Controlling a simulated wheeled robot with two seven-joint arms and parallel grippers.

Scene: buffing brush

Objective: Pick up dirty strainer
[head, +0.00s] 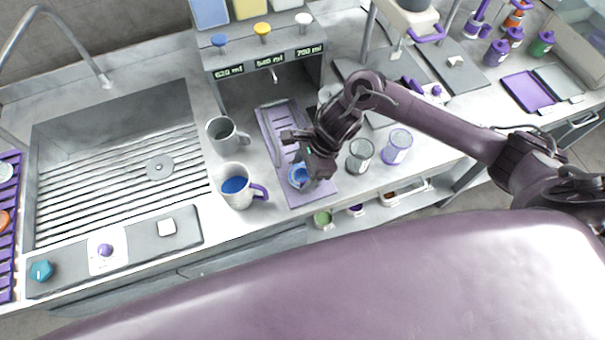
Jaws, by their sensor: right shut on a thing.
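My right gripper (304,172), dark purple, reaches in from the right and points down over the purple tray mat (295,196) below the dispenser spout. It is shut on a small round thing with bright blue in it (298,176), which sits partly under the fingers. The fingers and wrist hide much of it, so I cannot tell for sure whether it is the dirty strainer, or whether it touches the mat. My left gripper is not in view.
A grey mug (221,146) and a mug with blue contents (237,190) stand left of the mat. A dark glass (360,155) and a purple-marked glass (397,147) stand close to the right. A ribbed sink (110,190) lies left. The dispenser (265,62) stands behind.

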